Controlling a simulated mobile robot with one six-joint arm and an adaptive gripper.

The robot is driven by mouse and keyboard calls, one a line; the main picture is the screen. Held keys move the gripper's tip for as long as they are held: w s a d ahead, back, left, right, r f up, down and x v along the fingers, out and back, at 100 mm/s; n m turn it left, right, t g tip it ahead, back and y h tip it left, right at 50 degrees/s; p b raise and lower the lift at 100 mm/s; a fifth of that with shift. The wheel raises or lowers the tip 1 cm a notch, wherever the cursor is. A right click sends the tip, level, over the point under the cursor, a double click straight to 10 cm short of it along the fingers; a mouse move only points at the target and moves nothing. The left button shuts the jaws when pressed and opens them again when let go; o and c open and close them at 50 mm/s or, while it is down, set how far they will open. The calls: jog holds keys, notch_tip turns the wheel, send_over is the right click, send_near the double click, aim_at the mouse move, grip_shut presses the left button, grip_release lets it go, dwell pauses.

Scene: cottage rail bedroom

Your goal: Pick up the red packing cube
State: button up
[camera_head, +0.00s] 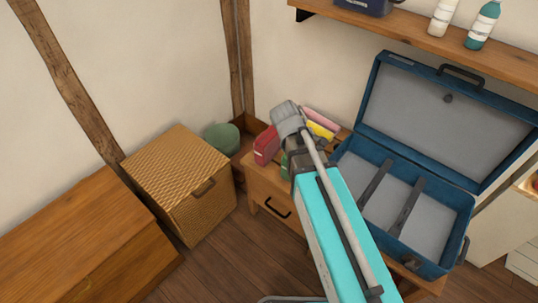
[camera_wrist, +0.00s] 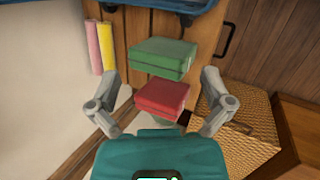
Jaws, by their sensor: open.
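The red packing cube (camera_head: 267,145) sits on the wooden cabinet top (camera_head: 264,179), at its left end in the head view. In the wrist view the red cube (camera_wrist: 162,98) lies between the two open fingers of my gripper (camera_wrist: 161,112), in front of the teal palm. The fingers stand apart on either side of it, and I see no contact. A green packing cube (camera_wrist: 162,58) lies beside the red one. In the head view my arm hides most of the green cube and the gripper's fingertips.
Pink (camera_wrist: 94,47) and yellow (camera_wrist: 107,45) rolls lie near the wall. An open blue suitcase (camera_head: 452,267) stands right of the cubes. A wicker basket (camera_head: 180,180) stands left of the cabinet. A shelf (camera_head: 420,38) with bottles runs above.

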jog(key=w+a+f+n+t+h+b, duration=0.2)
jog(key=w+a+f+n+t+b, duration=0.3)
jog(key=a+f+n+b, duration=0.45)
jog(key=n+t+b, duration=0.4)
jog(key=n+b, duration=0.5)
jog(key=b, duration=0.1)
send_near(264, 139)
jog(key=shift+m, duration=0.25)
jog(key=s+a+r, duration=0.2)
jog(key=shift+s+a, duration=0.2)
jog(key=shift+a, duration=0.1)
jog(key=b+x, duration=0.1)
jog(key=x, duration=0.3)
jog(key=b+x, duration=0.2)
jog(key=x, duration=0.2)
jog(key=shift+s+d+f, duration=0.1)
jog(key=shift+d+f, duration=0.05)
jog(key=shift+f, duration=0.1)
jog(key=shift+w+d, duration=0.15)
jog(key=shift+w, duration=0.05)
jog(key=shift+g, duration=0.3)
jog(key=shift+b+x, duration=1.15)
jog(key=shift+x, duration=1.5)
jog(key=shift+s+d, duration=0.15)
